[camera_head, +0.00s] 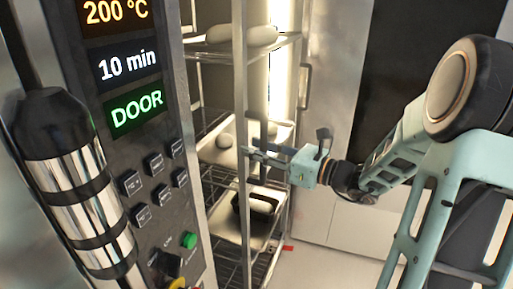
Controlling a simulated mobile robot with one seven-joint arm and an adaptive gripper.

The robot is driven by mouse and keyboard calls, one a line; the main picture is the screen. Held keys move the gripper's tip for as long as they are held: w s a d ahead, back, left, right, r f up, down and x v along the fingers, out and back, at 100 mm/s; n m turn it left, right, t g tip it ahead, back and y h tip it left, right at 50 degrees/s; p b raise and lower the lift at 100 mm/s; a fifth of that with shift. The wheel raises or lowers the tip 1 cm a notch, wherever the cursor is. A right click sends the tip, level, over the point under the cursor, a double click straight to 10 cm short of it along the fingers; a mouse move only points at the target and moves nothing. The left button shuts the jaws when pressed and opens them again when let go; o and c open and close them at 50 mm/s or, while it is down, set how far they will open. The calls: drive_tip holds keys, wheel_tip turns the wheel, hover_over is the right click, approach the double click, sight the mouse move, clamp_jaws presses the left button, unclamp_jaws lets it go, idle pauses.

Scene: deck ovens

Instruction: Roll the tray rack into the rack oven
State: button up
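The tray rack (241,95) stands upright in the middle of the view, with metal posts and wire shelves. Its trays (215,150) carry pale loaves or dough pieces. The rack oven's control panel (130,90) is at left, showing "200 °C", "10 min" and a green "DOOR". A bright light strip (282,60) shines behind the rack; how far the rack is inside the oven cannot be told. My gripper (251,153) reaches in from the right, its fingertips at the rack's near post. Whether they are closed on the post is unclear.
A dark-capped steel cylinder (70,185) stands at the far left, beside the panel. A steel surface with a handle (304,86) is right of the rack. A small red mark (287,248) lies by the rack's foot. Pale floor (325,268) shows clear at lower right.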

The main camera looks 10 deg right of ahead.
drive_tip(key=c, duration=0.7)
clamp_jaws()
